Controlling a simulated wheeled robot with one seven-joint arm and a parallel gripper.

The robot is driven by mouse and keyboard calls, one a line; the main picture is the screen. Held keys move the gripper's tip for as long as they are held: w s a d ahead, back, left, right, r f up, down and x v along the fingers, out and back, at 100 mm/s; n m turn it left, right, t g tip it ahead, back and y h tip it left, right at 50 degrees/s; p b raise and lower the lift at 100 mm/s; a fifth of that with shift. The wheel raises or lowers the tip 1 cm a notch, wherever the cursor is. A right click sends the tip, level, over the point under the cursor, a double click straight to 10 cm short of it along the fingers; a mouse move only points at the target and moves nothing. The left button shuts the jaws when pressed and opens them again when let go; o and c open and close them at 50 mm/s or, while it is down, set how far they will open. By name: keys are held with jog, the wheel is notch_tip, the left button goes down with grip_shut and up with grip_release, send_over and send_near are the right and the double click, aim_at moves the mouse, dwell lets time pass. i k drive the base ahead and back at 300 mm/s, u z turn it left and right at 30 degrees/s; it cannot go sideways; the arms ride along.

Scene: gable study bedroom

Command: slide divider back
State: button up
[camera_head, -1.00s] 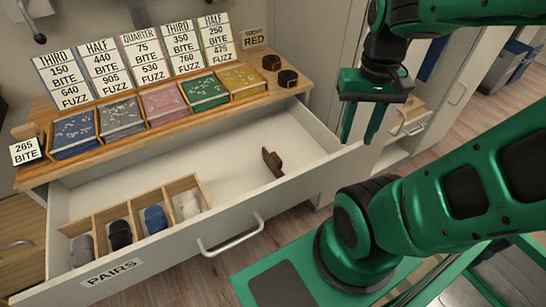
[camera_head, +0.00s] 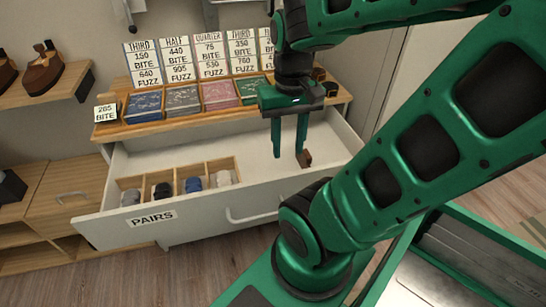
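The open drawer (camera_head: 190,229) has a front label reading PAIRS. A wooden compartment tray (camera_head: 238,162) sits in its left part, with thin partitions between rolled socks. A small brown piece (camera_head: 306,158) stands on the white drawer floor to the right; I cannot tell whether this or a tray partition is the divider. My gripper (camera_head: 288,154) points down over the drawer, its two green fingers apart with nothing between them. In the picture the right finger lies just left of the brown piece and may hide part of it; I cannot tell whether they touch.
The drawer floor between tray and gripper is clear.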

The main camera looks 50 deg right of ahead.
aim_at(305, 159)
jog(key=u, duration=0.25)
jog(key=k, duration=0.25)
jog(key=z, duration=1.3)
